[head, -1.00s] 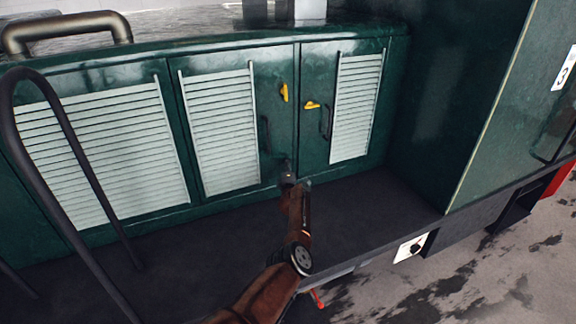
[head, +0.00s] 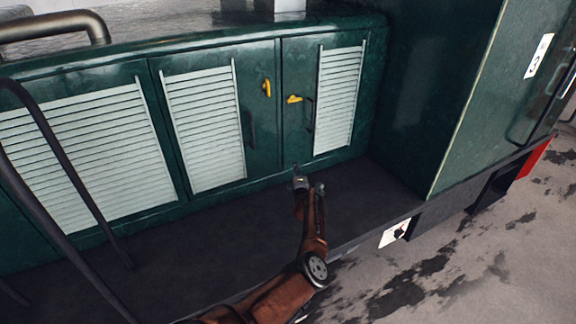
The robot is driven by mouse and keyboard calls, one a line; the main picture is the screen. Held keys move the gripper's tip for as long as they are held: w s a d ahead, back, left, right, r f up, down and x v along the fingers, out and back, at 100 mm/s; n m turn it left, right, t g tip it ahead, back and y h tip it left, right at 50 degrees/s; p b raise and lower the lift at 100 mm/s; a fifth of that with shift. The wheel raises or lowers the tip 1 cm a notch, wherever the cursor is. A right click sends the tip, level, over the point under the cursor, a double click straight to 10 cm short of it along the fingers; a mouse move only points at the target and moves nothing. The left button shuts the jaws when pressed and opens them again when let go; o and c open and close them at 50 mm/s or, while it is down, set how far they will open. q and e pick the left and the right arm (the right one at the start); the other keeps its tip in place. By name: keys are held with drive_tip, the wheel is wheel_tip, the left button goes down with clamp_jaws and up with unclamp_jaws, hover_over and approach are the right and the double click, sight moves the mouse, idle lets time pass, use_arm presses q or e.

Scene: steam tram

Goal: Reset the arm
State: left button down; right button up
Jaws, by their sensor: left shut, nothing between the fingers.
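My left arm, reddish brown, reaches in from the bottom of the head view. Its gripper (head: 297,174) is shut and empty, small in the picture, in front of the lower part of the green cabinet doors. It appears apart from the door handles. My right gripper is not in view. The green cabinet (head: 268,140) has white louvred panels (head: 203,128), two yellow latches (head: 267,88) and dark door handles (head: 310,114). Its doors look closed.
A dark floor ledge (head: 370,190) runs below the cabinet. A dark curved handrail (head: 62,160) stands at the left. A green wall (head: 425,90) closes off the right. Stained grey ground (head: 430,270) lies beyond the ledge edge.

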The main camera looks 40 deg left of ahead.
use_arm(q)
drive_tip(key=shift+w+d+f, duration=0.1)
drive_tip(key=shift+w+d, duration=0.15)
drive_tip(key=shift+d, duration=0.05)
